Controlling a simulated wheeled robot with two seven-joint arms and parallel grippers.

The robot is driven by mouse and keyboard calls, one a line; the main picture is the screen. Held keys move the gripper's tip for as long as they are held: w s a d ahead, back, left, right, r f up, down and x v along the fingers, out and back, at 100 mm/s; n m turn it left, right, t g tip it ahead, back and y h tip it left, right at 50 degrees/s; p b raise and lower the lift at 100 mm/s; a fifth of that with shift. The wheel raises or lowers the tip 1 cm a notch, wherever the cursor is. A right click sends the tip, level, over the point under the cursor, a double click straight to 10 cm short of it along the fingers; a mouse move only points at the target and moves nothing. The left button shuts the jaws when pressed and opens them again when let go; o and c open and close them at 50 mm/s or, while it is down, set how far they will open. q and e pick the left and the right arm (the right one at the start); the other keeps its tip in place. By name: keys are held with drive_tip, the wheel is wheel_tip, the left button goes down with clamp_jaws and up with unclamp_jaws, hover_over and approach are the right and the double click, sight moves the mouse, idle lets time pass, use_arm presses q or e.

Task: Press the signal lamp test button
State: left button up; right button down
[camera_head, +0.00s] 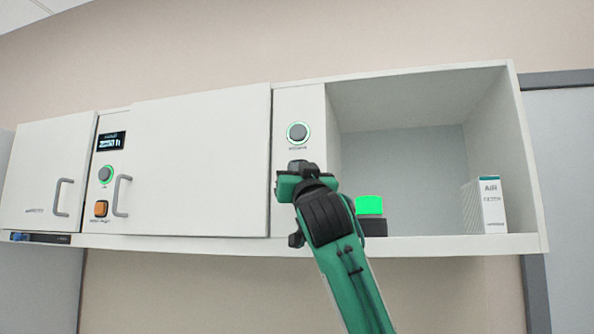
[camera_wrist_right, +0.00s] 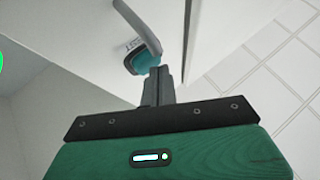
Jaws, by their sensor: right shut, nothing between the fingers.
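A round grey button (camera_head: 298,131) with a lit green ring sits on the narrow white panel left of the open shelf. Its small label is unreadable. My right gripper (camera_head: 302,168) is just below this button, in front of the panel, shut and empty. In the right wrist view its closed fingertips (camera_wrist_right: 160,75) overlap a teal-and-grey rounded part near a small label; I cannot tell whether they touch it. A green-lit lamp (camera_head: 369,205) on a dark base stands on the shelf, partly behind my right arm. My left gripper is not in view.
The cabinet doors, with handles (camera_head: 122,196), are closed. A white box (camera_head: 491,204) stands on the shelf, which is otherwise mostly clear.

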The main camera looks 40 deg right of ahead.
drive_tip(key=shift+w+d, duration=0.25)
idle(0.5)
drive_tip(key=shift+s+a, duration=0.6)
drive_tip(key=shift+a, duration=0.1)
drive_tip(key=shift+s+a+b, duration=0.8)
drive_tip(key=shift+s+a, duration=0.8)
drive_tip(key=shift+a, duration=0.25)
drive_tip(key=shift+f, duration=0.1)
